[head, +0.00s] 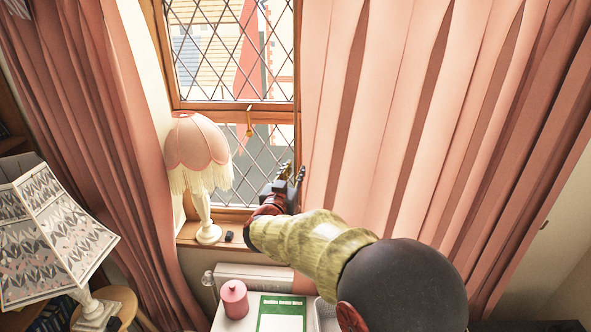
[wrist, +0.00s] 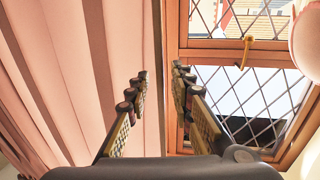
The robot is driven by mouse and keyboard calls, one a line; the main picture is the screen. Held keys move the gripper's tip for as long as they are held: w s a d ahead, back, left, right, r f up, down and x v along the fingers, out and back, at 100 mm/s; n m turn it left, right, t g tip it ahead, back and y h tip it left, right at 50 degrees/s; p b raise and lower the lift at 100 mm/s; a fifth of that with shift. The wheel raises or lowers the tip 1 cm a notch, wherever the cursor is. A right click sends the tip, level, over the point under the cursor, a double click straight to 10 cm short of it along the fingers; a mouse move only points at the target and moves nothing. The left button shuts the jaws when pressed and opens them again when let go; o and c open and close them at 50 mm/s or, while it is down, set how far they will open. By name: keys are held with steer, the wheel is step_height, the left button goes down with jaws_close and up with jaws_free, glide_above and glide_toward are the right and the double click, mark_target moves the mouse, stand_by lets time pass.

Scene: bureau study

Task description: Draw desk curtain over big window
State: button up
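The big window (head: 232,60) has diamond-leaded panes in a wooden frame, and its visible part is uncovered between two pink curtains. The wide pleated right curtain (head: 400,100) hangs with its left edge along the right of the glass. It fills the left of the wrist view (wrist: 70,70). The left curtain (head: 90,130) hangs gathered at the left. I cannot tell which is called the desk curtain. My gripper (head: 295,176) is at the right curtain's left edge, low in front of the window. In the wrist view (wrist: 160,72) its fingers are apart, with the curtain's edge between them; contact is unclear.
A pink fringed lamp (head: 198,150) stands on the sill left of my gripper. Below are a white desk (head: 240,322) with a pink jar (head: 234,299) and a green-and-white paper (head: 281,313). A patterned lampshade (head: 50,235) stands at the left.

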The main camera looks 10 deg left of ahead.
steer(key=s+a, duration=0.1)
steer(key=s, duration=0.9)
steer(key=shift+a, duration=0.35)
